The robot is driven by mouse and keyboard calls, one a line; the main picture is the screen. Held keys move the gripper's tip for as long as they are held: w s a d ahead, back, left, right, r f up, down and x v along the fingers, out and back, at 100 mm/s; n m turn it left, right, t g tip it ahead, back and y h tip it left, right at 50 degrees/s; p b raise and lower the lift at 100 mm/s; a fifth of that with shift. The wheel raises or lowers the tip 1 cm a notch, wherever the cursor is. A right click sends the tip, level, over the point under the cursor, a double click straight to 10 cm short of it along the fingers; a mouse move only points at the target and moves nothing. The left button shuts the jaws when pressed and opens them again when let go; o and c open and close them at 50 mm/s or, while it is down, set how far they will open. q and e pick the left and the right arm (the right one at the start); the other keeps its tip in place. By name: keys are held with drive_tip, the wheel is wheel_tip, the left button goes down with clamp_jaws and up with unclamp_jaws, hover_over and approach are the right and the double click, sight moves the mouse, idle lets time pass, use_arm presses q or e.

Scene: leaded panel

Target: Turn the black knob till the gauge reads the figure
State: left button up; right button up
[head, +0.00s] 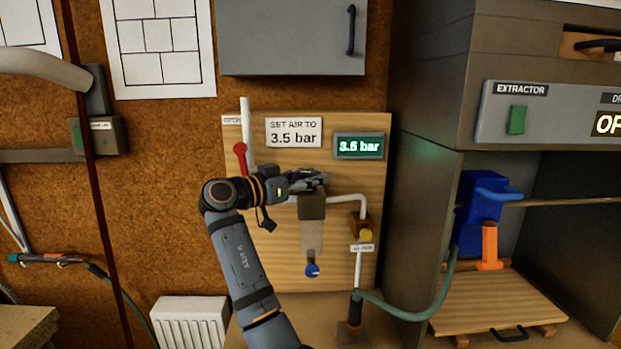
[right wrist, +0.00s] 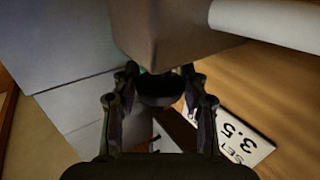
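The gauge (head: 358,146) is a dark display on the wooden board and reads 3.5 bar in green. The sign (head: 294,132) to its left says SET AIR TO 3.5 bar. My right gripper (head: 318,180) is at the top of the grey regulator body (head: 312,206), below the sign. In the right wrist view the black knob (right wrist: 158,92) sits under the grey body, between the two fingers of my right gripper (right wrist: 160,76). The fingers look closed against its sides. In the head view the knob is hidden by the gripper. My left gripper is not in view.
A red-handled lever (head: 240,150) stands on the board near my right wrist. A yellow-ended fitting (head: 364,235) and a green hose (head: 420,312) are on the right. A grey cabinet (head: 290,38) hangs above the board.

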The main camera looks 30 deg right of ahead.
drive_tip(key=o, duration=0.4)
drive_tip(key=shift+d, duration=0.1)
drive_tip(key=a, duration=0.7)
drive_tip(key=shift+s+a, duration=0.25)
